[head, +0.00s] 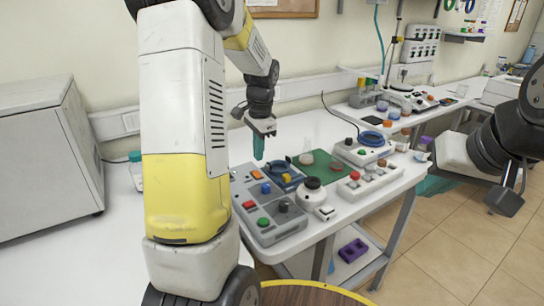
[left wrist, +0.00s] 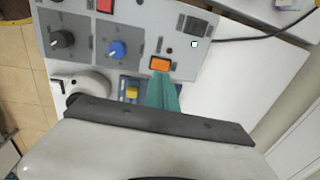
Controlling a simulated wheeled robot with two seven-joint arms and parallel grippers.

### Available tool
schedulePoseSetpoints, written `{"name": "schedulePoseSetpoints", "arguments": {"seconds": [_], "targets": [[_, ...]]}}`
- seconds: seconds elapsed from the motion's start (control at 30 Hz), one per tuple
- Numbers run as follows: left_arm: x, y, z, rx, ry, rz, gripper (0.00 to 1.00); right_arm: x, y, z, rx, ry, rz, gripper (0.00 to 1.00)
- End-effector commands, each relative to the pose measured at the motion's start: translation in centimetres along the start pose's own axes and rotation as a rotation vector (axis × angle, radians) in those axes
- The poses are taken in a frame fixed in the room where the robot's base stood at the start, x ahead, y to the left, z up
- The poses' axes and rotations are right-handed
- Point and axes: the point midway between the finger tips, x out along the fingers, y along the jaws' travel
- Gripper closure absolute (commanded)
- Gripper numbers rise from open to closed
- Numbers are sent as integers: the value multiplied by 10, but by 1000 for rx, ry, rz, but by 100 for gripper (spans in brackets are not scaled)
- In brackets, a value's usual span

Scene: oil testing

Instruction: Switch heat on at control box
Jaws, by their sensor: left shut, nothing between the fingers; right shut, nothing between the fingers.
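The grey control box (head: 241,188) lies at the front left of the bench. It carries an orange switch (head: 257,174), a blue knob (head: 265,188), a red button (head: 249,204), a green button (head: 263,222) and a black knob (head: 283,205). My left gripper (head: 258,157) is shut and empty, its teal fingers pointing down just above the orange switch. In the left wrist view the fingertips (left wrist: 162,80) lie right beside the orange switch (left wrist: 160,64); I cannot tell whether they touch. My right gripper (head: 435,187) is shut and empty, off the bench at the right.
A blue device with a yellow part (head: 286,178) is beside the box. A round black-topped device (head: 313,190), a green mat (head: 328,168) with glassware and another control unit (head: 365,150) stand to the right. A large grey appliance (head: 40,150) is at the left.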

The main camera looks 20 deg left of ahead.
Motion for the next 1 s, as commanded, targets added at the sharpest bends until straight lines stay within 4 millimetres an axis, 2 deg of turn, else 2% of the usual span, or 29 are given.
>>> {"name": "schedulePoseSetpoints", "arguments": {"seconds": [0.13,0.53,0.8,0.9,1.0], "targets": [[-16,0,-1,0,2,-1,100,0,0,0,0,0,0,100],[-21,-1,0,-1,1,0,100,0,0,0,0,0,0,100],[-71,-18,6,-4,4,-2,100,0,0,0,0,0,0,100],[-79,-19,7,-2,2,-2,100,0,0,0,0,0,0,100],[-80,-19,7,0,1,-1,100,0,0,0,0,0,0,100]]}}
